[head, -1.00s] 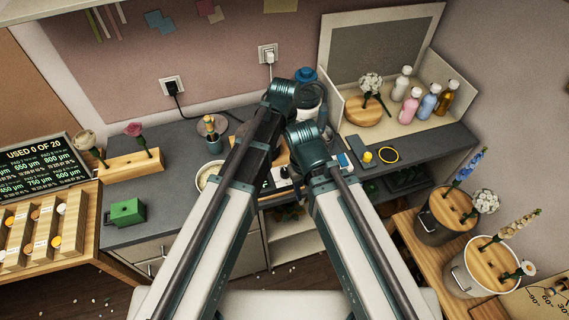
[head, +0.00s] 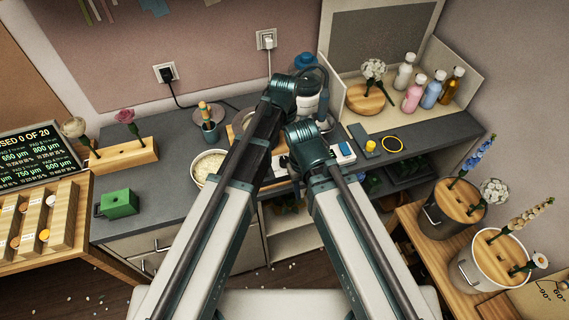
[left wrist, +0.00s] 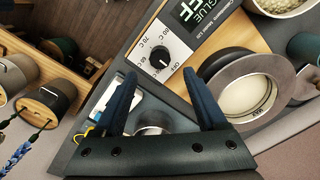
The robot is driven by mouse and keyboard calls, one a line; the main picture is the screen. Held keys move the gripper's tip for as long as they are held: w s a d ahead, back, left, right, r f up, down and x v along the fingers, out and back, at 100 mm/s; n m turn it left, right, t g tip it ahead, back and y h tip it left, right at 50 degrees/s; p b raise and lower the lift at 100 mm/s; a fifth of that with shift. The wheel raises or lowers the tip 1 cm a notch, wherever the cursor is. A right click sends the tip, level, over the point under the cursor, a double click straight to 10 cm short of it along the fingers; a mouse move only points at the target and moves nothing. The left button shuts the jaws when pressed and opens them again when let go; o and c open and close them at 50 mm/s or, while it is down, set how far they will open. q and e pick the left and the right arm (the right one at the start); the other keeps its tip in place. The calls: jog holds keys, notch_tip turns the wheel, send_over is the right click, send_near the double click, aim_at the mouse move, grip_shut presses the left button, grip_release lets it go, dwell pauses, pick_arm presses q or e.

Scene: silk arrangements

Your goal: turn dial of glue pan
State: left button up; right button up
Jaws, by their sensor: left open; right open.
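The glue pan's wooden base (left wrist: 190,22) fills the upper middle of the left wrist view. On it is a black dial (left wrist: 160,52) over a white scale marked in degrees, and a dark display (left wrist: 196,14) that reads OFF. Its round pan (left wrist: 243,95) of pale glue is to the right. In the head view, my arms hide most of the glue pan. My left gripper (left wrist: 160,78) is open and empty, its blue fingertips just below and on either side of the dial in the picture. Contact with the dial does not show. My right gripper is hidden.
A pale bowl (head: 206,167) and a brush pot (head: 209,129) stand left of my arms. A green box (head: 118,203) is farther left on the grey counter. Bottles (head: 414,96) and a flower block (head: 368,98) stand at the right. Metal buckets (head: 463,268) are at the right edge.

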aim_at(284, 159)
pick_arm(q)
notch_tip(284, 159, down, 7)
jog(key=b, duration=0.6)
jog(key=shift+f, duration=0.1)
grip_shut()
